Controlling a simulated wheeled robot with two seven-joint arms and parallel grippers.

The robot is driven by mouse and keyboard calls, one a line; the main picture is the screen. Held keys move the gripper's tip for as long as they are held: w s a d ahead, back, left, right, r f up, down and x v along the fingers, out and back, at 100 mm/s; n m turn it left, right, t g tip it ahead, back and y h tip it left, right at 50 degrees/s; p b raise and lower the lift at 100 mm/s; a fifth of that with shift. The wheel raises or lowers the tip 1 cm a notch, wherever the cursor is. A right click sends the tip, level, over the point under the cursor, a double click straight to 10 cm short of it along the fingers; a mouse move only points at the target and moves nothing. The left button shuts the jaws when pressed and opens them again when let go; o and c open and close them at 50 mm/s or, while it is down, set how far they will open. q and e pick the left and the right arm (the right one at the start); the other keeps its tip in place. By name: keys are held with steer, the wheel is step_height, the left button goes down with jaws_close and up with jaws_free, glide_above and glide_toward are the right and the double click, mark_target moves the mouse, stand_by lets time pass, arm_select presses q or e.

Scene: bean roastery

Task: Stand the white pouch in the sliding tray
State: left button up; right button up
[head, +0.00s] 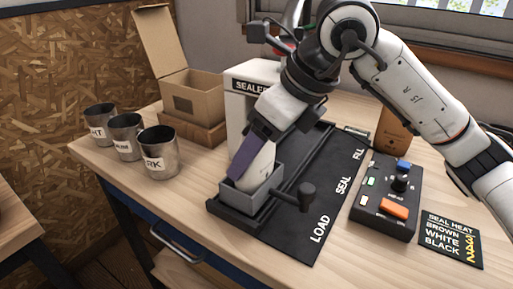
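The white pouch (261,166) is low in the grey sliding tray (262,201), leaning with its top to the right. The tray walls hide its bottom edge. My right gripper (243,168) reaches down from above. One purple finger lies along the pouch's left side; the other finger is hidden. The gripper appears shut on the pouch, which tilts in line with it. The tray sits at the LOAD end of the black track, with a dark knob (307,195) at its right. My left gripper is not in view.
The white sealer (238,100) stands right behind the tray. Several labelled metal cups (159,155) and an open cardboard box (195,97) are at the left. A control box (385,196) and a seal heat card (450,238) are at the right. A brown pouch (393,130) stands behind.

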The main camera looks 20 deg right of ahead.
steer(key=o, duration=1.2)
steer(key=shift+o, duration=1.1)
steer(key=shift+r, duration=0.1)
steer(key=shift+d, duration=0.1)
steer(key=shift+c, duration=0.4)
steer(key=shift+w+r+p, duration=0.1)
steer(key=shift+r+p, duration=0.5)
steer(key=shift+r, duration=0.25)
steer(key=shift+r+p, duration=1.95)
steer(key=shift+r, duration=0.85)
